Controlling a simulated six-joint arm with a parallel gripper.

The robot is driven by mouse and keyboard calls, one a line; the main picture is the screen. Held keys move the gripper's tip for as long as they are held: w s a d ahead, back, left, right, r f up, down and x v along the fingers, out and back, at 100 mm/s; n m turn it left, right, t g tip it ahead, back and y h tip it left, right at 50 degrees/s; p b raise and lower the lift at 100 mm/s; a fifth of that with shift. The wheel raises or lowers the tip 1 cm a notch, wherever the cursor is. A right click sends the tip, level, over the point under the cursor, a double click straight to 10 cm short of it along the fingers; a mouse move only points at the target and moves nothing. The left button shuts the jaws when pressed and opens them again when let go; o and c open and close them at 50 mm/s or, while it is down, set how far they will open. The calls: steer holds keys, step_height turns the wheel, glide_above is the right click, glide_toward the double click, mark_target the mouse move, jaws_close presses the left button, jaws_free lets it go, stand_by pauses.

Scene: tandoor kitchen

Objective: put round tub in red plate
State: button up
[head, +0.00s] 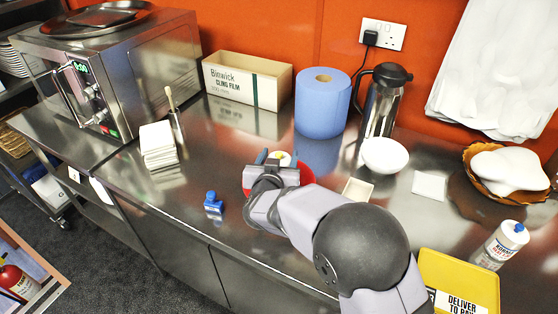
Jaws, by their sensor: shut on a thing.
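The red plate (307,174) lies on the steel counter, mostly covered by my gripper and arm. My gripper (276,160) is over the plate, its blue-tipped fingers shut on a small pale round thing, which looks like the round tub (284,157). Only a bit of the tub shows past the gripper body. Whether the tub touches the plate is hidden.
A blue paper roll (322,103), a steel jug (385,100) and a white bowl (385,155) stand behind. A small blue object (213,205) is near the front edge. A cling film box (247,81) stands at the back.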

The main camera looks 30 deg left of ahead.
steer(key=shift+f, duration=0.6)
steer(key=shift+f, duration=0.1)
steer(key=o, duration=1.6)
steer(key=shift+f, duration=0.15)
steer(key=shift+o, duration=0.2)
steer(key=shift+s+r, duration=0.1)
steer(key=shift+r, duration=0.1)
steer(key=b+v, duration=0.1)
steer(key=v, duration=1.1)
